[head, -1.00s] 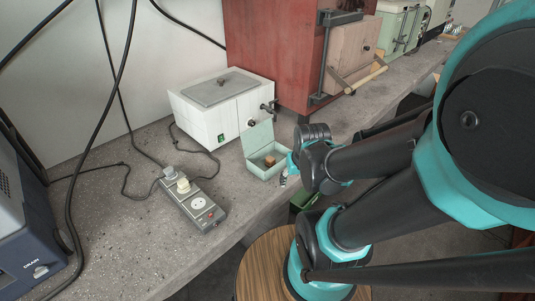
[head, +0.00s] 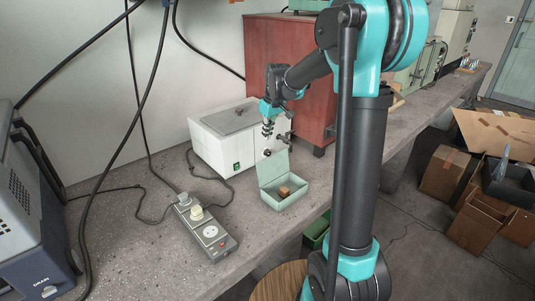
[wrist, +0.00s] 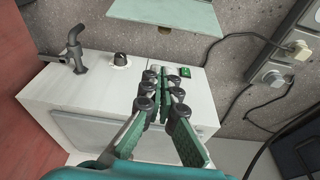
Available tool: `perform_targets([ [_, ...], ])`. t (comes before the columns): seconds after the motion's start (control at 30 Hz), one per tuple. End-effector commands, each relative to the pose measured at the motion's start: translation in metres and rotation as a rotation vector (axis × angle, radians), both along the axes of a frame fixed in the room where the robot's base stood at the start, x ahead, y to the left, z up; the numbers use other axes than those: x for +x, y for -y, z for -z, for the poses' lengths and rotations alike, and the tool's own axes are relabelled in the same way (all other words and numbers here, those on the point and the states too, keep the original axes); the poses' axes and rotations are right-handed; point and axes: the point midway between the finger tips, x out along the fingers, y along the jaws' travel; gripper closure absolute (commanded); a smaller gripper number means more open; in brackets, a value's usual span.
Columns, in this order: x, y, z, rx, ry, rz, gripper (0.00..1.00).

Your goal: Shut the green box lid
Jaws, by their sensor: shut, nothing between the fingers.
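The green box (head: 283,199) sits on the bench near its front edge. Its pale green lid (head: 272,167) stands up, open, on the far side. A small brown block (head: 284,191) lies inside the box. My gripper (head: 267,131) is shut and empty, above and behind the raised lid, near the front of the white water bath. In the wrist view my gripper (wrist: 158,80) has its fingers together over the white bath. The pale green lid (wrist: 165,14) shows at the top of that view, apart from the fingers. The box interior is out of that view.
The white bath (head: 222,142) with a tap stands behind the box, and a red cabinet (head: 283,55) stands to its right. A power strip (head: 207,230) with cords lies to the left. Bare bench lies between strip and box.

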Motion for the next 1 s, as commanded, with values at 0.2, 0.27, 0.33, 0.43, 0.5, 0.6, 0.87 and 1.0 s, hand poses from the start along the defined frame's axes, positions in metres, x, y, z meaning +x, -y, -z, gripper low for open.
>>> perform_targets([
  [0.2,0.017,-0.009,0.000,0.000,-0.007,-0.036,1.00],
  [0.27,0.018,-0.010,0.005,0.000,-0.007,-0.036,1.00],
  [0.33,0.019,-0.011,0.014,-0.001,-0.007,-0.036,1.00],
  [0.43,0.023,-0.013,0.031,-0.001,-0.007,-0.035,1.00],
  [0.5,0.025,-0.015,0.044,-0.001,-0.007,-0.035,1.00],
  [0.6,0.028,-0.017,0.061,-0.001,-0.007,-0.035,1.00],
  [0.87,0.031,-0.020,0.095,-0.001,-0.006,-0.033,1.00],
  [1.0,0.016,-0.008,0.092,0.000,-0.006,-0.033,1.00],
])
